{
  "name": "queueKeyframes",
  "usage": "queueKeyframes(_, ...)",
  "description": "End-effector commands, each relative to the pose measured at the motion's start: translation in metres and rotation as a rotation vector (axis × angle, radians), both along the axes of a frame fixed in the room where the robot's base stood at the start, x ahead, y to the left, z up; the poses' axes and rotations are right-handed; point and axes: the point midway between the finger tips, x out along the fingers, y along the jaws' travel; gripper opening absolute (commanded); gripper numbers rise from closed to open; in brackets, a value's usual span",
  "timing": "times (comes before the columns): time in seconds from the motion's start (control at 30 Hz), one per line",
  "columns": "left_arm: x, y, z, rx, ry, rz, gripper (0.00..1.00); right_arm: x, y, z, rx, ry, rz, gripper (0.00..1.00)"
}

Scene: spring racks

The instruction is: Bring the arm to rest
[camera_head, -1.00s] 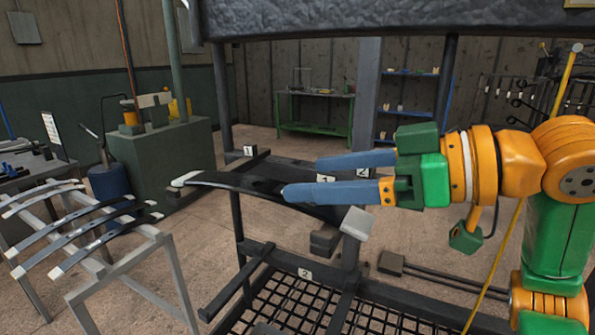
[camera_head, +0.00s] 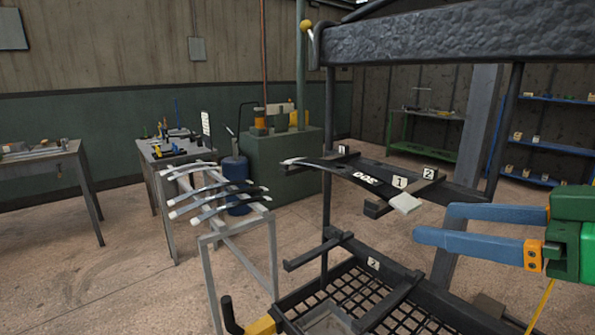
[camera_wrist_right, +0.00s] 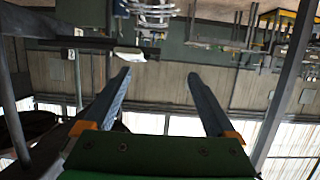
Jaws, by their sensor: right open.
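My right gripper (camera_head: 432,222) is open and empty in the head view, its blue fingers pointing left. That spring lies across the upper bars of the dark rack (camera_head: 326,225), by the labels 1 and 2. The right wrist view shows the two fingers (camera_wrist_right: 159,74) apart with nothing between them. My left gripper is in neither view.
A grey stand (camera_head: 236,236) with several leaf springs is left of the rack. Tables (camera_head: 67,158) stand further left. The rack's thick top beam (camera_head: 430,36) and dark posts are close to my right arm. A black mesh shelf (camera_head: 345,292) is below. Open floor lies at left.

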Motion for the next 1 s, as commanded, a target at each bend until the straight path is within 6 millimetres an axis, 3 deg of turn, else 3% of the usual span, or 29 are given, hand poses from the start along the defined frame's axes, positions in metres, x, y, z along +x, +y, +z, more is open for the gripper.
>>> queueKeyframes(0.27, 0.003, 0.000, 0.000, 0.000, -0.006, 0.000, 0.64, 0.035, 0.008, -0.061, -0.047, 0.093, -0.033, 0.91)
queueKeyframes(0.37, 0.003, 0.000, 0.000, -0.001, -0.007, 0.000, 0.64, 0.049, 0.012, -0.099, -0.073, 0.146, -0.050, 0.91)
queueKeyframes(0.57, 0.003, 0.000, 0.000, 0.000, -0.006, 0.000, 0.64, 0.060, 0.025, -0.204, -0.132, 0.286, -0.103, 0.91)
queueKeyframes(0.67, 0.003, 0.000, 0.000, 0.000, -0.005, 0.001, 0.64, 0.047, 0.031, -0.270, -0.165, 0.381, -0.145, 0.91)
queueKeyframes(0.8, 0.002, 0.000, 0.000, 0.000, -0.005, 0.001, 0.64, 0.007, 0.034, -0.351, -0.216, 0.521, -0.226, 0.91)
queueKeyframes(1.0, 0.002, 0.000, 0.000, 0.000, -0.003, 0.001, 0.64, -0.064, 0.026, -0.422, -0.296, 0.703, -0.344, 0.91)
